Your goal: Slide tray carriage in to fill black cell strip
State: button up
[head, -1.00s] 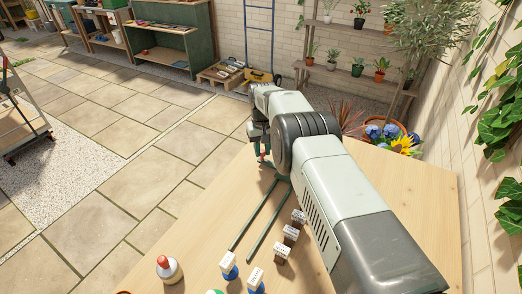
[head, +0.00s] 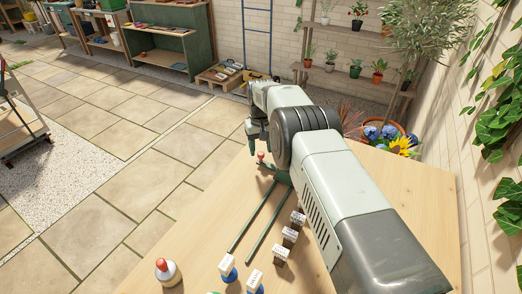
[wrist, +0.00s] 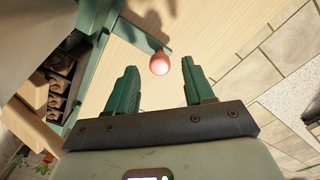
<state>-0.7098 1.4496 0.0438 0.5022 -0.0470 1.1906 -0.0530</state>
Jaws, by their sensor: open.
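My gripper (head: 256,140) is at the far end of the table, and its two green fingers show spread apart and empty in the wrist view (wrist: 158,82). A red knob (wrist: 159,63) lies beyond the fingertips, between them in the picture, at the end of a green bar (wrist: 135,37). The knob also shows just below the gripper in the head view (head: 261,157). At the left of the wrist view, a dark strip (wrist: 57,85) with brown-filled cells sits beside green carriage parts (wrist: 88,30). My arm hides most of the carriage in the head view.
Two green rails (head: 262,220) run along the wooden table (head: 190,240). Brown blocks with white labels (head: 290,236) stand right of them; blue ones (head: 228,267) stand near the front.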

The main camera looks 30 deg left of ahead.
notch_tip(320, 180, up, 9)
dwell(0.3)
jog(key=shift+r, duration=0.1)
jog(key=w+d+r+m+t, duration=0.1)
jog(key=d+r, duration=0.7)
jog(key=r, duration=0.3)
jog(key=d+r+m+t, duration=0.1)
jog(key=d+r+m, duration=0.1)
jog(key=d+r, duration=0.85)
jog(key=s+d+r+m+t, duration=0.1)
jog(key=s+d+r+m, duration=0.1)
jog(key=s+d+r, duration=0.85)
jog(key=s+d+f+m+t, duration=0.1)
jog(key=s+d, duration=0.6)
jog(key=s, duration=0.4)
jog(key=s+d+f+m+t, duration=0.1)
jog(key=s+d+f+m, duration=0.1)
jog(key=s+d, duration=0.6)
jog(key=s, duration=0.2)
jog(key=shift+s+d+f+m+t, duration=0.3)
jog(key=shift+s, duration=0.05)
